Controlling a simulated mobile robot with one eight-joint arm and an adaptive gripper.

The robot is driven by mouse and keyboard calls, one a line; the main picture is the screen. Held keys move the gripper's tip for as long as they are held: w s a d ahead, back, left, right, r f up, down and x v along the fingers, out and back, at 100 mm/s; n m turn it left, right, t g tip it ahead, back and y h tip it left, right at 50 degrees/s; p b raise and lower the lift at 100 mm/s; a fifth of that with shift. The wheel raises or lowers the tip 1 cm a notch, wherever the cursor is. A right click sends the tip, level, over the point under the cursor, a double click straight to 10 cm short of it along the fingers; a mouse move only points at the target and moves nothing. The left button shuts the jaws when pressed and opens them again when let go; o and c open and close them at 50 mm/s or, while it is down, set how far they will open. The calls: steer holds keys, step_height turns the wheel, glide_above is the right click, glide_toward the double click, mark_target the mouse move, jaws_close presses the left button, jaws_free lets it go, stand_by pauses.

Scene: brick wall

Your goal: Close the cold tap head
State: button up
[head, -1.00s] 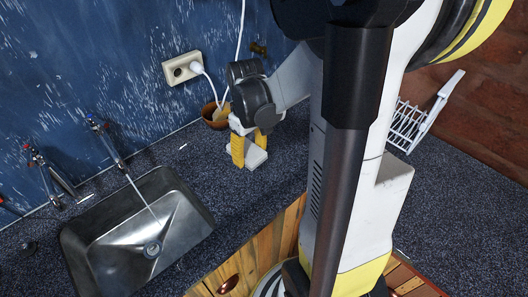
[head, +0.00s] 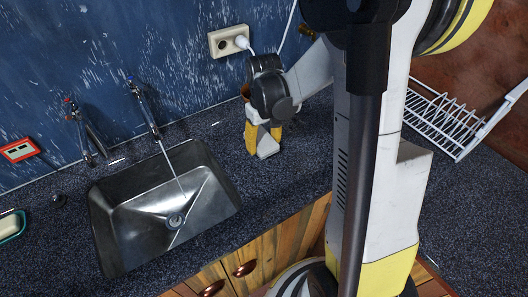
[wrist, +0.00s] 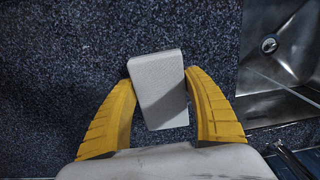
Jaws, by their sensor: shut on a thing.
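The cold tap (head: 145,105) rises behind the sink in the head view, with a small blue mark at its top. A thin stream of water (head: 172,172) runs from it into the steel sink (head: 112,208). A second tap (head: 80,132) with a red mark stands to its left. My gripper (head: 264,146) is right of the sink, apart from both taps. Its yellow fingers are shut on a pale grey-white block (wrist: 158,90). The block also shows in the head view (head: 267,149). I cannot tell whether it touches the counter.
A socket with a white plug (head: 228,41) is on the blue wall behind my gripper. A white dish rack (head: 440,120) stands at the right. A red-framed box (head: 18,150) and a green soap dish (head: 10,226) are at the left. The counter (head: 215,145) between sink and gripper is clear.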

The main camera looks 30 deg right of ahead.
steer(key=shift+f+b, duration=0.6)
steer(key=shift+f, duration=1)
steer(key=shift+f, duration=0.1)
steer(key=shift+f, duration=0.2)
steer(key=o, duration=1)
steer(key=shift+r, duration=0.1)
steer(key=shift+o, duration=0.2)
